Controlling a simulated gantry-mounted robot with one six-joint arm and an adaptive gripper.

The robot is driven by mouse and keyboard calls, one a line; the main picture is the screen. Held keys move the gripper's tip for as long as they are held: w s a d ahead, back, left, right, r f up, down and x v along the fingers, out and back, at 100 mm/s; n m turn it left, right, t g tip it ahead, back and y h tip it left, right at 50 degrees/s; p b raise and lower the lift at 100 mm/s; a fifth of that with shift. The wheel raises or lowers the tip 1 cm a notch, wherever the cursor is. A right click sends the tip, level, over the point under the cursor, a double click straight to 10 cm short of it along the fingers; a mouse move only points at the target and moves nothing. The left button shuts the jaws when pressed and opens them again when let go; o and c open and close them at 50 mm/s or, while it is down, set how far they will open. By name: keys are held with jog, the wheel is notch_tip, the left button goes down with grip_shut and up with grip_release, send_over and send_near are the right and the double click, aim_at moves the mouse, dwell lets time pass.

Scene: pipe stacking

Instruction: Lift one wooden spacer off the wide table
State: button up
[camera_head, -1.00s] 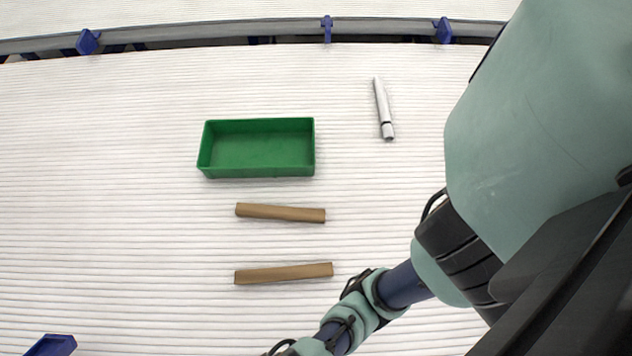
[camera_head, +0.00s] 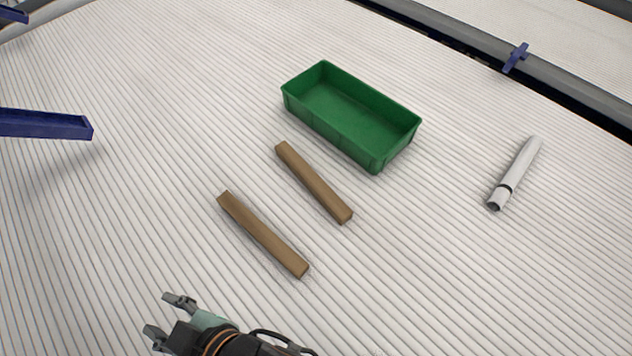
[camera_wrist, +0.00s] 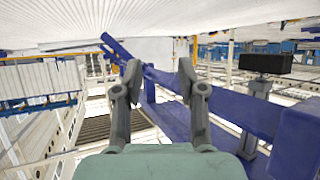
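Two brown wooden spacers lie flat and roughly parallel on the wide white ribbed table (camera_head: 420,270). One spacer (camera_head: 313,182) lies beside the green bin; the other spacer (camera_head: 262,234) lies nearer my gripper. My gripper (camera_head: 166,316) is at the bottom of the head view, to the lower left of the nearer spacer and apart from it. Its two fingers are spread with nothing between them. In the wrist view my gripper (camera_wrist: 158,78) also shows open and empty, and no spacer is visible there.
An empty green bin (camera_head: 318,116) stands beyond the spacers. A grey-white pipe (camera_head: 516,172) with a dark ring lies at the right. Blue brackets (camera_head: 45,124) reach in at the left edge. A blue beam (camera_wrist: 225,105) lies beyond my fingers in the wrist view.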

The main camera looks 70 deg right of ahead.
jog(key=shift+w, duration=0.15)
jog(key=shift+o, duration=0.2)
jog(key=o, duration=0.6)
jog(key=shift+c, duration=0.2)
